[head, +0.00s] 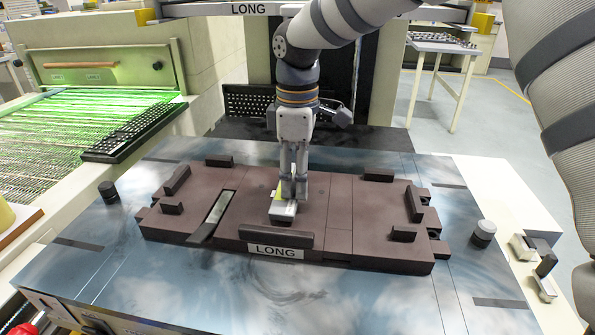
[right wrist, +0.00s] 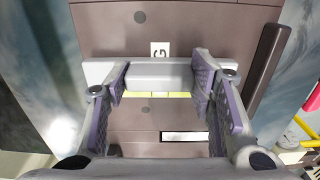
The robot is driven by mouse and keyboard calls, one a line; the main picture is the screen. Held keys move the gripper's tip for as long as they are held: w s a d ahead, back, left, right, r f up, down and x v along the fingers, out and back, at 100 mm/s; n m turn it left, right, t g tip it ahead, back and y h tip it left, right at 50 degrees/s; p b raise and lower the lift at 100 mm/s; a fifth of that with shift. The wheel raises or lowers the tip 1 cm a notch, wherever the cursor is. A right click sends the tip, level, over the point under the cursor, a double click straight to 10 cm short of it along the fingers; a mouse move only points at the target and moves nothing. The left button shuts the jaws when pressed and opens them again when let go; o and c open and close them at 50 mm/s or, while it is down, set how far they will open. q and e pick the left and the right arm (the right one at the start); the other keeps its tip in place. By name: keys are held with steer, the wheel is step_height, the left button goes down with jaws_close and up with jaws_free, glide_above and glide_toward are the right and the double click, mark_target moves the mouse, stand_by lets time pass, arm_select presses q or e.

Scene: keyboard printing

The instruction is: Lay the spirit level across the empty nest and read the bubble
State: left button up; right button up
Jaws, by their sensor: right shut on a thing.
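The nest (head: 335,205) is a dark maroon fixture with raised blocks along its edges and a "LONG" label at the front; it also fills the middle of the right wrist view (right wrist: 180,20). My right gripper (head: 288,197) points straight down over it, left of centre. It is shut on the spirit level (head: 283,212), a pale grey bar, which also shows between the finger pads in the right wrist view (right wrist: 160,76). A yellow strip shows beside the bar. I cannot tell whether the level touches the nest, and no bubble is readable. My left gripper is not in view.
Dark knobs (head: 108,191) and (head: 484,233) stand on the blue-grey table (head: 240,295) beside the nest. A slanted slot (head: 217,210) with a light strip lies left of the gripper. Small blocks (head: 545,262) lie at the right. The table front is clear.

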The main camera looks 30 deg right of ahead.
steer(key=shift+f, duration=0.4)
stand_by(0.5)
steer(key=o, duration=1.6)
steer(key=shift+o, duration=0.2)
steer(key=shift+r, duration=0.1)
steer(key=shift+r+p, duration=0.35)
steer(key=shift+r, duration=3.05)
